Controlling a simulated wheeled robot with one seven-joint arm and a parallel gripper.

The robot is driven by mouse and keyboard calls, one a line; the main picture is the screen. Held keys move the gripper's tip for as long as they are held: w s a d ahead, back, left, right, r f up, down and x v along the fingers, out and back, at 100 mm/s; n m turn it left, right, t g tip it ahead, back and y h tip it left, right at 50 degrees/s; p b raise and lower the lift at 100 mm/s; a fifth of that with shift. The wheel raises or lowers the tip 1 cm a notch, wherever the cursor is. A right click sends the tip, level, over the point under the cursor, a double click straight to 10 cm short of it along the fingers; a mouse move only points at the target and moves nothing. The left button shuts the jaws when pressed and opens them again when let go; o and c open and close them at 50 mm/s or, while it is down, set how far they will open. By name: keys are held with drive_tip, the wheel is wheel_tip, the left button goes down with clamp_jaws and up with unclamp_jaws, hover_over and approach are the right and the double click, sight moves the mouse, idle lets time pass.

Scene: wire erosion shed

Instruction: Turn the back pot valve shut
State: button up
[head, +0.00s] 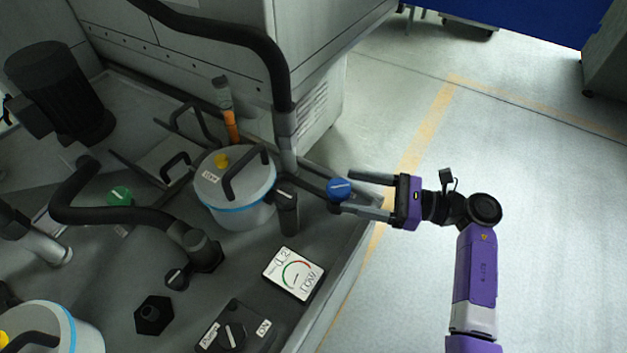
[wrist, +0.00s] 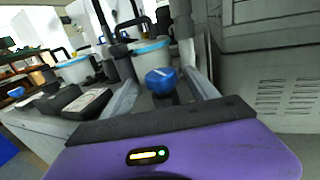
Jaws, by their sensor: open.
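A round blue valve knob (head: 340,187) with a pale mark across its top sits on a dark fitting just right of the back pot (head: 226,205), a white lidded pot with a blue band. My gripper (head: 342,193) is open, coming in from the right, with one finger on each side of the knob. In the wrist view the knob (wrist: 161,80) lies between the two fingers, with gaps visible on both sides. I cannot tell whether either finger touches it. The back pot (wrist: 150,58) stands behind the knob there.
A dark post (head: 288,210) and thick black hose (head: 270,50) stand close left of the knob. A gauge card (head: 294,274), a green knob (head: 120,195) and a second pot (head: 75,335) are on the bench. Open floor (head: 560,200) lies to the right.

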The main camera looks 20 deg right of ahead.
drive_tip(key=x, duration=0.7)
drive_tip(key=c, duration=1.4)
